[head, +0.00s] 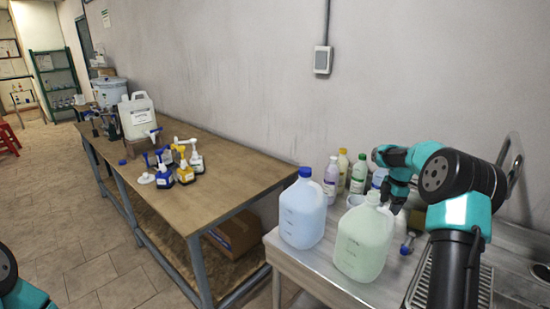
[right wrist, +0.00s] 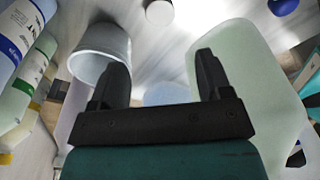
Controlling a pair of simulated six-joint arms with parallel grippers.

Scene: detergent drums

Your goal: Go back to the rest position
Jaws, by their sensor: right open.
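My right gripper (head: 390,198) is over the metal counter, just behind the pale green jug (head: 362,243) in the head view. In the right wrist view its two black fingers (right wrist: 163,72) stand apart with nothing held between them. The pale green jug (right wrist: 245,75) is close to the right finger there, and a pale cup (right wrist: 100,48) is close to the left one. I cannot tell whether either touches. Of my left arm only a teal and black part shows at the lower left of the head view; its gripper is out of view.
A blue jug (head: 302,212) stands left of the green one. Several bottles, among them a purple one (head: 331,182) and a green one (head: 358,176), stand near the wall. A wooden table (head: 215,190) with pump bottles is at left. A sink is at far right.

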